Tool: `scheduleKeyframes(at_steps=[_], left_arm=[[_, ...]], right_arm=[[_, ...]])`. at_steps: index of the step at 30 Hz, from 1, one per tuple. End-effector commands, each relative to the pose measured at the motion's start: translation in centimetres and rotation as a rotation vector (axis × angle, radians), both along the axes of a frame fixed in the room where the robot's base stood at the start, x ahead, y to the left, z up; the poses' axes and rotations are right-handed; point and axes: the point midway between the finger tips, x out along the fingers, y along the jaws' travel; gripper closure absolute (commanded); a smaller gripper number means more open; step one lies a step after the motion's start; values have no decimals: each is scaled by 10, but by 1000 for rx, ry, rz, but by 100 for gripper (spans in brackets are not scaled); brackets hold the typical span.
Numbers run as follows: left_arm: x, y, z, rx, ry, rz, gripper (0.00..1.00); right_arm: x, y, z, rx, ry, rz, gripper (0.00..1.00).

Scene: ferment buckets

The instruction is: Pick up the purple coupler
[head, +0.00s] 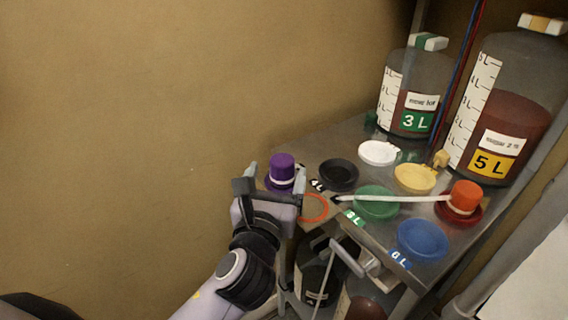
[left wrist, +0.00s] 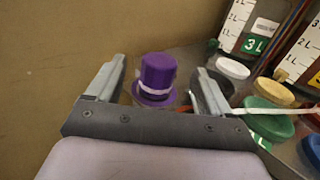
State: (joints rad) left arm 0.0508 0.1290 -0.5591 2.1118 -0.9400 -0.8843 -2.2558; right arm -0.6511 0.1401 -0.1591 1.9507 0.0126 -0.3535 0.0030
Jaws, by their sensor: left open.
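The purple coupler (head: 282,168) stands upright at the left corner of the metal shelf, with a pale band round its middle. It also shows in the left wrist view (left wrist: 157,78), between and beyond the two fingers. My left gripper (head: 276,172) is open, with one finger on either side of the coupler in the picture; I cannot tell whether either touches it. The coupler's base is partly hidden by the gripper in the head view. My right gripper is not in view.
Black (head: 339,173), white (head: 378,152), yellow (head: 415,178), green (head: 377,204) and blue (head: 423,240) round lids lie right of the coupler. An orange coupler (head: 465,195) with a pale tube stands farther right. Large bottles marked 3 L (head: 414,88) and 5 L (head: 505,105) stand behind.

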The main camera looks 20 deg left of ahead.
Motion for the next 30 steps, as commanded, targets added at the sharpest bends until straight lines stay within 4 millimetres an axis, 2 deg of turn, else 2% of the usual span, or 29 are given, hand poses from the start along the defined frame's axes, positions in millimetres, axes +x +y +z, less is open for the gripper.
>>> scheduleKeyframes(at_steps=[12,21,22,23,27,30], left_arm=[[51,5,-1,-2,1,-1,19],[56,6,-2,-3,2,-2,19],[56,6,-2,-3,2,-2,22],[56,6,-2,-3,2,-2,32],[56,6,-2,-3,2,-2,78],[56,6,-1,-3,0,-2,80]], right_arm=[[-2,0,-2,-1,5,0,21],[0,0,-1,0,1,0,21],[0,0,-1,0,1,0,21],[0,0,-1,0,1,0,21],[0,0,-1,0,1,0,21],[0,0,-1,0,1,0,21]])
